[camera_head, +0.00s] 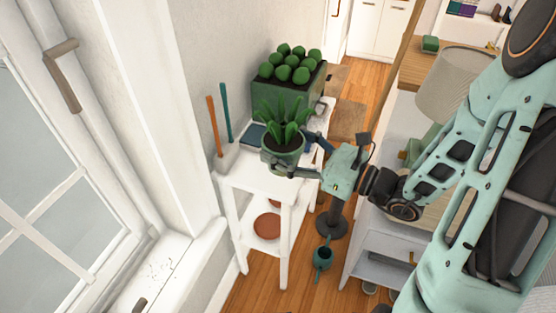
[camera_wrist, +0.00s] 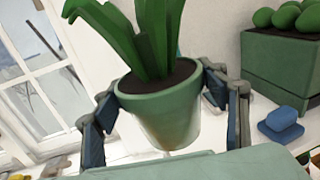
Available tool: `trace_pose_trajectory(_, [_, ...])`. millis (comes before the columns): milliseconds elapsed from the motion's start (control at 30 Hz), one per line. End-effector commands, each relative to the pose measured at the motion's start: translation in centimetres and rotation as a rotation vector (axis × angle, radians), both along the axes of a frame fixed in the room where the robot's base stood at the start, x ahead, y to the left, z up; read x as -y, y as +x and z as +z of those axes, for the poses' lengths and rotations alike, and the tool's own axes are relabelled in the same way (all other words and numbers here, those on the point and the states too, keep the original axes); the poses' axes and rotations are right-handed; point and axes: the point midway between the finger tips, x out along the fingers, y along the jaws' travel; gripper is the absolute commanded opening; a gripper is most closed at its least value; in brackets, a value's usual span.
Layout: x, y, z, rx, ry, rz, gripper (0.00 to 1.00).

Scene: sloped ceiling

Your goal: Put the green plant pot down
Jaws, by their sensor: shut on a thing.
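The green plant pot (camera_head: 283,158) holds dark soil and a plant with long upright green leaves. In the head view it is over the front part of the white table (camera_head: 252,184). My gripper (camera_head: 292,168) is shut on the pot, with one finger on each side. In the wrist view the pot (camera_wrist: 160,105) is upright between the two dark fingers. Whether its base touches the tabletop I cannot tell.
A larger green planter (camera_head: 288,100) with round green plants stands behind on the table. Orange (camera_head: 213,125) and teal (camera_head: 226,112) handled tools stand at the table's left. A blue object (camera_wrist: 281,126) lies near the planter. A teal watering can (camera_head: 322,257) is on the floor.

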Motion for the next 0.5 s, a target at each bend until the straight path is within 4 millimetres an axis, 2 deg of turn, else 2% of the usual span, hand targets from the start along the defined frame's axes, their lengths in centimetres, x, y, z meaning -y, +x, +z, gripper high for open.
trace_pose_trajectory(100, [-0.6,2.5,-1.2,0.002,0.003,0.003,0.20])
trace_pose_trajectory(200, [-0.8,3.8,-3.1,0.001,0.005,0.003,0.20])
trace_pose_trajectory(333, [-1.1,5.4,-4.8,0.001,0.004,0.003,0.20])
trace_pose_trajectory(500, [-1.3,6.4,-5.8,0.003,0.004,0.002,0.20])
